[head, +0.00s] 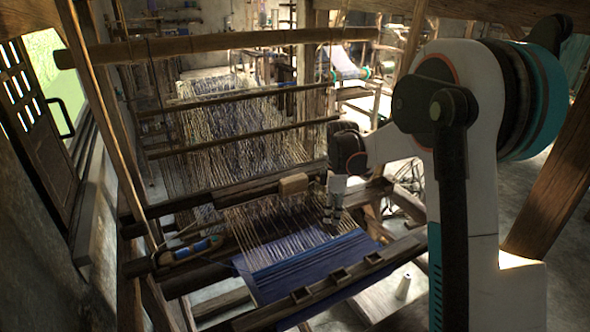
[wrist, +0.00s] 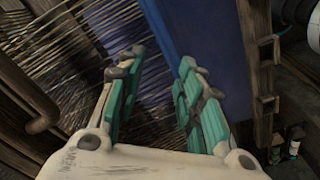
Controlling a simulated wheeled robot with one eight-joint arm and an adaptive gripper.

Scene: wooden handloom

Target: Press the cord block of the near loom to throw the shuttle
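The near loom (head: 160,258) fills the middle of the head view. A small light-brown wooden block (head: 293,184), which looks like the cord block, sits at its dark cross beam. A shuttle with blue thread (head: 197,248) lies at the loom's left side. My gripper (head: 333,222) points down over the warp threads, to the right of and a little below the block in the picture. It appears apart from the block. In the wrist view my gripper (wrist: 160,65) has its teal-padded fingers spread, with nothing between them. I cannot clearly pick out the block there.
Blue woven cloth (head: 305,262) lies in front of the warp, with a notched front beam (head: 320,288) beyond it. Upright posts and a high crossbar (head: 220,45) frame the loom. A white cone (head: 403,286) stands at the right. Another loom (head: 355,90) stands behind.

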